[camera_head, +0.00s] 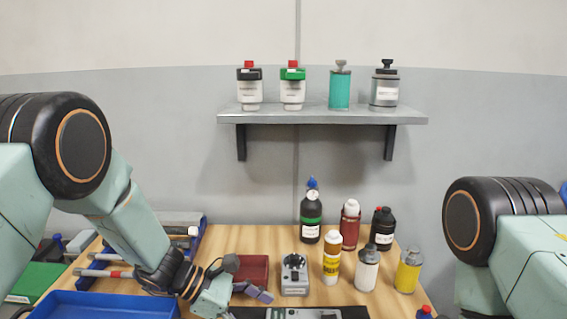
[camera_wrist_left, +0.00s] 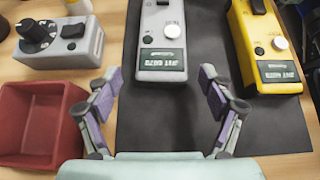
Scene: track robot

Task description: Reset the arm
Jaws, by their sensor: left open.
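My left arm comes in from the left in the head view and bends down to the table. My left gripper (camera_head: 256,290) is low over the front of the wooden table, in front of the red bin. In the left wrist view my left gripper (camera_wrist_left: 165,100) is open, its two purple-padded fingers wide apart with nothing between them. A grey meter (camera_wrist_left: 162,45) lies on a black mat beyond the fingertips. My right arm shows only in part at the right edge of the head view; its gripper is out of view.
A red bin (camera_wrist_left: 40,122) stands just left of the left gripper. A grey device with a knob (camera_wrist_left: 60,42) and a yellow meter (camera_wrist_left: 265,50) are close by. Several bottles, including a yellow-white one (camera_head: 331,258), stand behind. A blue tray (camera_head: 100,305) is at front left. A wall shelf (camera_head: 322,117) holds containers.

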